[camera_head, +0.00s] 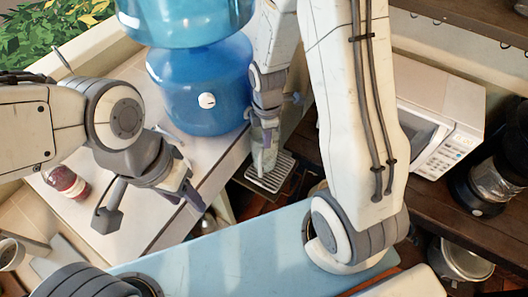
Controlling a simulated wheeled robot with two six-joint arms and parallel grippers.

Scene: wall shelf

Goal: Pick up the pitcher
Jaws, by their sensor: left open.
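I cannot make out a thing that is clearly the pitcher in the head view. A shiny metal vessel (223,210) shows only in part beyond the counter edge, and I cannot tell what it is. My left gripper (150,206) is open and empty over the pale counter, its fingers spread apart. My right gripper (264,168) points down just above a slatted drip tray (271,171), right of the blue water bottle. Its fingers are seen edge-on, so I cannot tell whether it is open or holds anything.
A red-labelled jar (66,182) is left of my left gripper. A white microwave (440,110), a dark coffee maker (495,180) and a metal pot (462,262) are at right.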

